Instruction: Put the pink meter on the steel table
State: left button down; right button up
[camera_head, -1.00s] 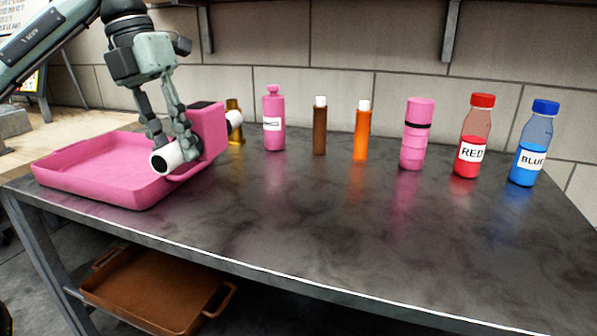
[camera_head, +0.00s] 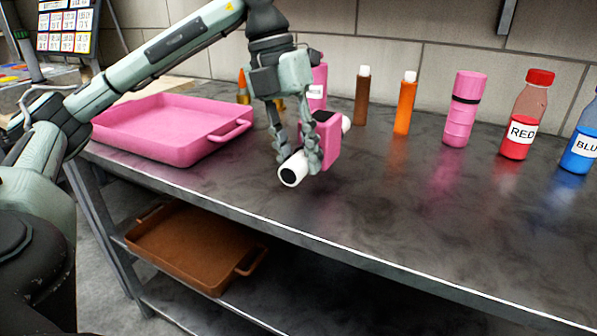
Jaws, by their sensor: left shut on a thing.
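The pink meter (camera_head: 329,140) is a small pink box with white pipe ends. My left gripper (camera_head: 297,158) is shut on it, with the fingers pointing down, right of the pink tray. One white end faces the camera. The meter is over the steel table (camera_head: 390,190), low near its front part; I cannot tell whether it touches the top. The gripper hides part of the meter. My right gripper is not in view.
The pink tray (camera_head: 180,148) stands at the table's left end. A pink bottle (camera_head: 318,85), brown tube (camera_head: 362,98), orange tube (camera_head: 405,105), pink cylinder (camera_head: 463,115), red bottle (camera_head: 524,125) and blue bottle (camera_head: 583,145) stand behind. A brown tray (camera_head: 190,250) is on the lower shelf.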

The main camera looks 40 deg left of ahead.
pick_arm(q)
notch_tip(320, 180, down, 3)
jog(key=shift+r, duration=0.1)
jog(key=shift+f, duration=0.3)
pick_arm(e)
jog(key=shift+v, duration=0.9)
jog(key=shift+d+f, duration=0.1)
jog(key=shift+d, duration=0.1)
pick_arm(q)
jog(key=shift+f+b, duration=0.1)
jog(key=shift+b, duration=0.2)
jog(key=c, duration=1.2)
grip_release()
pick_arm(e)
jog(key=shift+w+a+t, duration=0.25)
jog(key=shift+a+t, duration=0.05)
